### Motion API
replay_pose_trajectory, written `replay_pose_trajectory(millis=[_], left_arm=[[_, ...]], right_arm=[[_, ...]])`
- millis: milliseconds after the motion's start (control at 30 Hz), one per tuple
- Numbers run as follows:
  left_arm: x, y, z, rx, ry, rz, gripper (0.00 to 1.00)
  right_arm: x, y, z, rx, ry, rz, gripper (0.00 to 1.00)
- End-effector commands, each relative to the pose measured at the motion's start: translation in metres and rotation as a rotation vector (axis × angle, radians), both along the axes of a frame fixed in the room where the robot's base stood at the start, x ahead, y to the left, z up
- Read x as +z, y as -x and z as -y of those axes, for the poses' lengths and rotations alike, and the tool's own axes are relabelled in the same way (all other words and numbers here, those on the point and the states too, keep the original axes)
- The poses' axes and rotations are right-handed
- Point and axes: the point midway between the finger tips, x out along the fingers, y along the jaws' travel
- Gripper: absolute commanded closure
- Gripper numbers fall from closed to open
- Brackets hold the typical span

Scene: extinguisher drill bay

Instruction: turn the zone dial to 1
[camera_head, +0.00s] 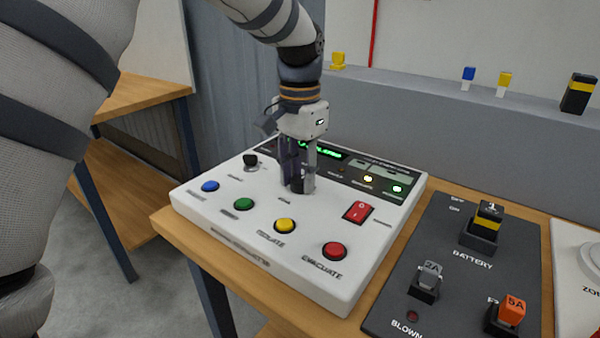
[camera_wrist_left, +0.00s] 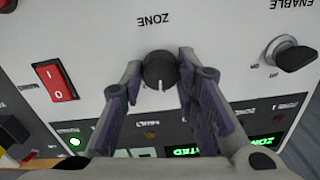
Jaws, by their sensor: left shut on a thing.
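The zone dial (camera_wrist_left: 158,70) is a small dark round knob with a white pointer mark, below the upside-down ZONE label in the left wrist view. The mark points down in that picture, toward the display. My left gripper (camera_wrist_left: 160,68) has a finger on each side of the dial and is shut on it. In the head view the left gripper (camera_head: 298,187) points down onto the white console (camera_head: 262,258), and its fingers mostly hide the dial. Any numbers around the dial cannot be read. The green-lit display (camera_head: 322,151) is partly covered by the gripper. My right gripper is not in view.
Near the dial are a black enable switch (camera_head: 250,161), a red rocker (camera_head: 358,212), and blue (camera_head: 210,186), green (camera_head: 243,204), yellow (camera_head: 285,225) and red (camera_head: 334,251) buttons. A dark fuse and battery panel (camera_head: 450,290) lies right of the console.

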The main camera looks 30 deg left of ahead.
Motion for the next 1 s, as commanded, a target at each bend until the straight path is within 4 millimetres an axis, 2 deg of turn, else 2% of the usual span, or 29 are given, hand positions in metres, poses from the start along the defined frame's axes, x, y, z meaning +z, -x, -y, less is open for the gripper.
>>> replay_pose_trajectory(millis=[300, 900, 933, 1000], left_arm=[[0.0003, -0.0004, -0.0007, 0.13, -0.003, 0.002, 0.99], [0.0002, -0.0002, -0.0005, 0.165, -0.001, 0.001, 0.99], [0.0002, -0.0002, -0.0006, 0.165, -0.001, 0.001, 0.69], [0.0002, -0.0001, -0.0005, 0.165, -0.001, 0.001, 0.54]], right_arm=[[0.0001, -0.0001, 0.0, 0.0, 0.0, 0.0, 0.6], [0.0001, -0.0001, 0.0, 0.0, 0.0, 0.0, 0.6], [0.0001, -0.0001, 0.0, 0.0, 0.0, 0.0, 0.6], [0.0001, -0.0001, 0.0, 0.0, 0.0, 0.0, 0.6]])
